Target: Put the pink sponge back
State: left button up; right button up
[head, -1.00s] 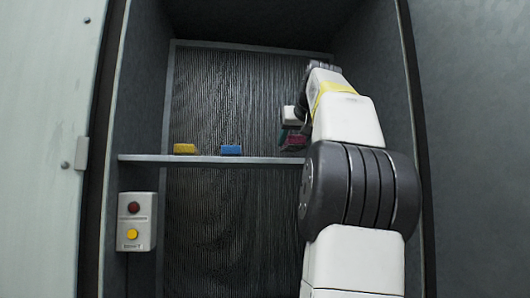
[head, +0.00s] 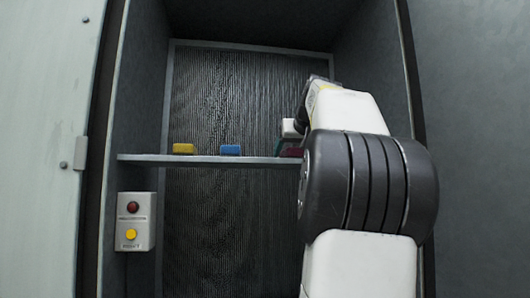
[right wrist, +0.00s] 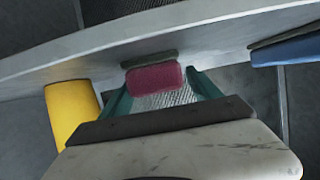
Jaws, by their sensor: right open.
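The pink sponge (head: 291,152) is at shelf level on the right part of the grey shelf (head: 215,160), partly hidden by my right arm in the head view. In the right wrist view the pink sponge (right wrist: 154,78), with a dark layer along one face, lies at the shelf between the teal fingers. My right gripper (right wrist: 160,88) is open around it, with a small gap at the right finger. In the head view my right gripper (head: 289,140) is mostly hidden behind its arm. My left gripper is not in view.
A yellow sponge (head: 183,149) and a blue sponge (head: 230,150) stand on the shelf left of the pink one. A control box (head: 136,221) with red and yellow buttons is on the left wall below the shelf. Cabinet walls enclose both sides.

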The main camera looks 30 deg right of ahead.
jog(key=shift+s, duration=0.1)
jog(key=v, duration=1.2)
jog(key=shift+r, duration=0.1)
dwell(1.0)
